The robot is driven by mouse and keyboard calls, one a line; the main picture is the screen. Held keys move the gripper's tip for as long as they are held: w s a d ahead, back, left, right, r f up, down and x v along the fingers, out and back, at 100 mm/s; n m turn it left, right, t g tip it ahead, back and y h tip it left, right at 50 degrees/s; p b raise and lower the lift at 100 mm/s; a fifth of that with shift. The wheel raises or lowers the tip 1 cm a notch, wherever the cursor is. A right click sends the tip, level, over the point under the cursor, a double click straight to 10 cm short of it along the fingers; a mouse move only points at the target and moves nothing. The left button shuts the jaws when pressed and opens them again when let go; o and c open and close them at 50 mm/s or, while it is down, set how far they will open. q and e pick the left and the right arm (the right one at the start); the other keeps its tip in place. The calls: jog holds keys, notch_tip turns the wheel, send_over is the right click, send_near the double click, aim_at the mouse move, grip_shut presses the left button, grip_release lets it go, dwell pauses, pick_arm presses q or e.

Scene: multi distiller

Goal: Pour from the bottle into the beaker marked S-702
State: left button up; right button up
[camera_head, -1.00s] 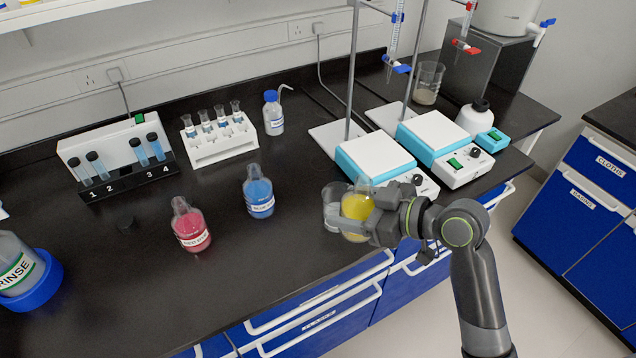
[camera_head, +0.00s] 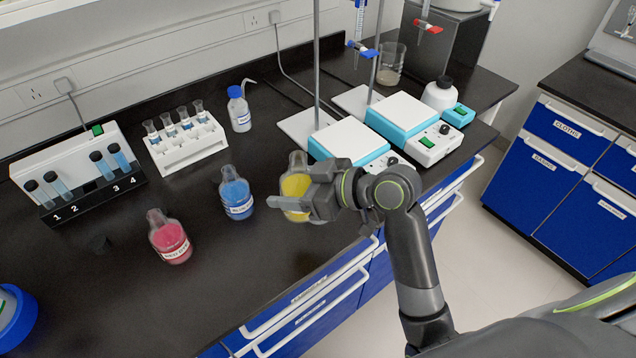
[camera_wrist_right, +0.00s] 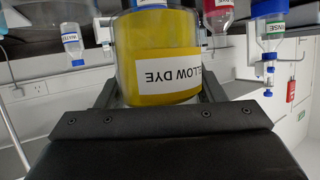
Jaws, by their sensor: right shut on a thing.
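My right gripper (camera_head: 305,188) is shut on the yellow dye bottle (camera_head: 295,187), which looks upright above the counter near its front edge. The wrist view shows this bottle (camera_wrist_right: 160,45) between the fingers, its YELLOW DYE label upside down in the picture and partly cut off. A glass beaker (camera_head: 390,65) with some beige content stands at the back; I can read no marking on it. No marking S-702 is legible in any view. Any beaker close to the held bottle is hidden now by the bottle and gripper. My left gripper is not in view.
A blue bottle (camera_head: 236,190) stands just left of the held bottle, and a red bottle (camera_head: 169,238) further left. Two white-and-blue hotplates (camera_head: 415,130) with stands are behind on the right. A tube rack (camera_head: 187,145) stands at the back.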

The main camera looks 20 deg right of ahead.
jog(key=shift+d+r+m+y+p, duration=0.2)
jog(key=shift+r+m+y+p, duration=0.15)
jog(key=shift+m+p, duration=0.2)
jog(key=shift+w+f+g, duration=0.1)
jog(key=shift+f+g, duration=0.2)
jog(key=shift+f, duration=0.1)
jog(key=shift+w+d+f+m+g+y, duration=0.15)
jog(key=shift+f+m+g+y, duration=0.25)
jog(key=shift+m, duration=0.25)
jog(key=shift+w+r+m, duration=0.1)
jog(key=shift+m, duration=0.2)
jog(key=shift+w+d+m+y+p, duration=0.3)
jog(key=shift+m+y+p, duration=0.3)
jog(key=shift+m, duration=0.2)
jog(key=shift+s+a+f+m+g+y, duration=0.1)
jog(key=shift+s+f+m+g+y, duration=0.1)
jog(key=shift+m+g+y, duration=0.3)
jog(key=shift+w+p, duration=0.1)
jog(key=shift+p, duration=0.2)
jog(key=shift+s+a+r+m+y+p, duration=0.1)
jog(key=shift+s+r+m+y+p, duration=0.05)
jog(key=shift+r+m+p, duration=0.3)
jog(key=shift+s+a+r+m+y+p, duration=0.1)
jog(key=shift+r+m+p, duration=0.1)
jog(key=shift+m+p, duration=0.3)
jog(key=shift+s+a+f+m+y+p, duration=0.2)
jog(key=shift+f+m+y+p, duration=0.25)
jog(key=shift+m, duration=0.5)
dwell(2.6)
